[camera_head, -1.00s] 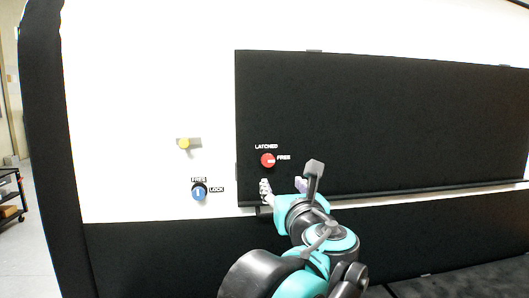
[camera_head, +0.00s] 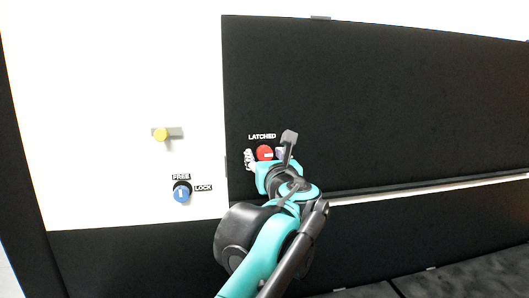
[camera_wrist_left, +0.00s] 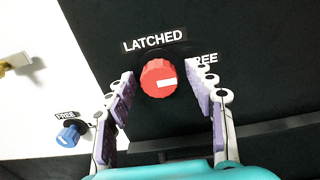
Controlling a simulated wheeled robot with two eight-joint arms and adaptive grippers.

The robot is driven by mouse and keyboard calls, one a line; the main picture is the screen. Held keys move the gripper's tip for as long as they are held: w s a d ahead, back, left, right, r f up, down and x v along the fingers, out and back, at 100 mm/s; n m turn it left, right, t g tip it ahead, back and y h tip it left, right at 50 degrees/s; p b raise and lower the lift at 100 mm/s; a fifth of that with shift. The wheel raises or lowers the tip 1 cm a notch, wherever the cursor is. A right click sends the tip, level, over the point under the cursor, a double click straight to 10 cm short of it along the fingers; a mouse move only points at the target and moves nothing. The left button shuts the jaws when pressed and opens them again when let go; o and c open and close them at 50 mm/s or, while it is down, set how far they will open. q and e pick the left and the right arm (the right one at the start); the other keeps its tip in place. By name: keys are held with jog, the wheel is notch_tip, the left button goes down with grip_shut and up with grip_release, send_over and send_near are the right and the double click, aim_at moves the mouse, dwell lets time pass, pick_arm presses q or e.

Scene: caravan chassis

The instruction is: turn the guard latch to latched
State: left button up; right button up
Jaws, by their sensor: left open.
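The guard latch is a red round knob (camera_head: 264,153) on the black panel, with a white pointer mark. A LATCHED label (camera_head: 262,137) stands above it. In the left wrist view the red knob (camera_wrist_left: 159,78) has its white mark towards the right, on the side of the partly hidden FREE label (camera_wrist_left: 205,58). My left gripper (camera_head: 265,158) is open, with its fingers to the left and right of the knob in the picture. In the left wrist view the gripper (camera_wrist_left: 166,90) shows a gap between each finger and the knob. My right gripper is not in view.
A blue knob (camera_head: 182,192) with FREE and LOCK labels is on the white wall at the lower left. A dark rail (camera_head: 420,186) runs along the panel's lower edge.

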pick_arm(q)
jog(key=shift+w+a, duration=0.1)
jog(key=shift+w, duration=0.3)
jog(key=shift+s+r, duration=0.2)
jog(key=shift+s, duration=0.15)
jog(key=shift+w+f, duration=0.1)
jog(key=shift+w, duration=0.1)
jog(key=c, duration=1.2)
jog(key=shift+o, duration=0.2)
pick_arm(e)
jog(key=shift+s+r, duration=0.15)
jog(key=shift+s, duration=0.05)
